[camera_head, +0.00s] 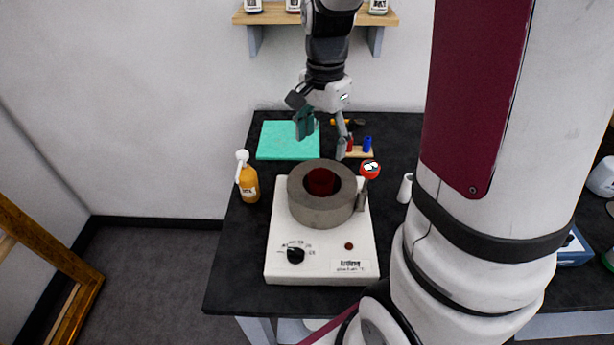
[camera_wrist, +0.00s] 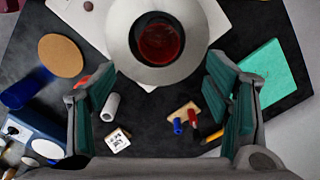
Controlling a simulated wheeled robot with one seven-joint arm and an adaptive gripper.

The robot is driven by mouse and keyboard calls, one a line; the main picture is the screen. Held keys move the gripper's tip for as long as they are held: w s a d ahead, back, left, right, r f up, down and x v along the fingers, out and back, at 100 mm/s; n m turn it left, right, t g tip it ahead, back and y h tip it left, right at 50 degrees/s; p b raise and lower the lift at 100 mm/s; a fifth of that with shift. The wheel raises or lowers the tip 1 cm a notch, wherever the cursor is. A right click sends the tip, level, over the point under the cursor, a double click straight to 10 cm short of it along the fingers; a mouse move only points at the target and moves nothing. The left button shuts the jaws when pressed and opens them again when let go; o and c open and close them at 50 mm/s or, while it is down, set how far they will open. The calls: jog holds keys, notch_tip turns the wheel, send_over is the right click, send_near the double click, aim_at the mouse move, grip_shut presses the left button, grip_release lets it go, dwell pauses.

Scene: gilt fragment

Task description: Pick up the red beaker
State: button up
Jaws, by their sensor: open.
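The red beaker (camera_head: 319,182) sits inside a grey ring-shaped vessel (camera_head: 307,214) on a white hot plate (camera_head: 290,271). Only its dark red upper part shows. In the wrist view the beaker (camera_wrist: 160,42) shows within the ring (camera_wrist: 118,40) at the top middle, beyond my fingertips. My gripper (camera_head: 322,140) is open and empty, with its green-padded fingers wide apart, over the far part of the black table behind the hot plate. In the wrist view my gripper (camera_wrist: 163,82) has one finger on each side, with the ring ahead of the gap between them.
A teal mat (camera_head: 275,141) lies at the table's back left. An orange bottle (camera_head: 248,184) stands left of the hot plate. A red-topped item (camera_head: 370,169) stands by the ring's right side. A rack with a blue piece (camera_head: 367,144) is at the back. A shelf (camera_head: 270,18) hangs on the wall.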

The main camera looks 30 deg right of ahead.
aim_at(321, 172)
notch_tip(321, 172, down, 10)
jog(key=shift+s+r, duration=0.1)
dwell(0.4)
jog(key=shift+c, duration=0.2)
jog(key=c, duration=1.6)
jog(key=shift+c, duration=0.2)
jog(key=shift+r, duration=0.15)
